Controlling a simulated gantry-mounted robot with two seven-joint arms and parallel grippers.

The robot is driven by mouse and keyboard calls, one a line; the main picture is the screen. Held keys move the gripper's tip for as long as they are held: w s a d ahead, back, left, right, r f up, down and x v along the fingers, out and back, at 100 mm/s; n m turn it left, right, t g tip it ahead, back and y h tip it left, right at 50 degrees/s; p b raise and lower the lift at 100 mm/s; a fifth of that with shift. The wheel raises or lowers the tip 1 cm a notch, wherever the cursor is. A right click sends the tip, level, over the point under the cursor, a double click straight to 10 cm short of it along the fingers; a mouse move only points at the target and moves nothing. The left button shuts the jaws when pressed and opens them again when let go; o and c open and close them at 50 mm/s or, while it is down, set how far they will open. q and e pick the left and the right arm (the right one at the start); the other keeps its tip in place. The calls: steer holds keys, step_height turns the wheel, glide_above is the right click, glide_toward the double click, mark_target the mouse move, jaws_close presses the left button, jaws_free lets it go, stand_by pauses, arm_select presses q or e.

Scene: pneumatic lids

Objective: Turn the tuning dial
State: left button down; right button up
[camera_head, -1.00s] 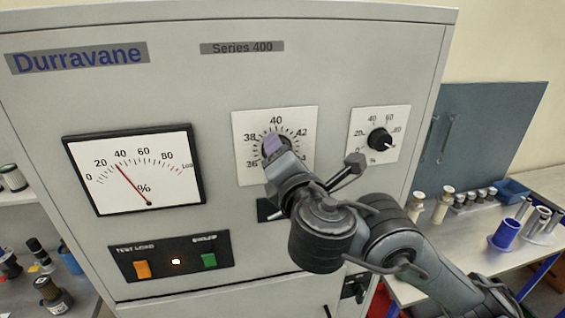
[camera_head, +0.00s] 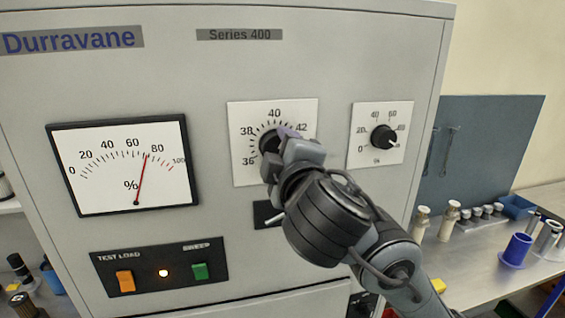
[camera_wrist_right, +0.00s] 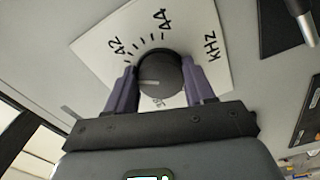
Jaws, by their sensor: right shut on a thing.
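The tuning dial (camera_wrist_right: 158,75) is a round dark knob on a white plate (camera_head: 240,118) marked 36 to 44 kHz. In the head view the dial (camera_head: 270,141) is partly hidden by my right gripper (camera_head: 284,142). My right gripper also shows in the right wrist view (camera_wrist_right: 160,92), its two purple fingers shut on the dial, one on each side. A pale pointer line shows on the dial's face. The percent meter (camera_head: 100,180) to the left has its red needle between 60 and 80. My left gripper is not in view.
A smaller percent knob (camera_head: 383,137) sits right of the tuning dial. An orange switch (camera_head: 125,281), a lit lamp (camera_head: 163,273) and a green switch (camera_head: 200,272) are below the meter. A bench (camera_head: 470,265) with a blue cup (camera_head: 516,249) stands at right.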

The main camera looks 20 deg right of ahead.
arm_select(q)
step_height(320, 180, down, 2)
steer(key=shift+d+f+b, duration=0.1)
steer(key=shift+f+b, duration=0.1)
steer(key=shift+b, duration=0.75)
arm_select(e)
steer(key=m, duration=0.3)
steer(key=shift+f, duration=0.1)
steer(key=shift+m, duration=0.3)
steer(key=o, duration=1)
steer(key=shift+o, duration=0.2)
steer(key=shift+s+a, duration=0.1)
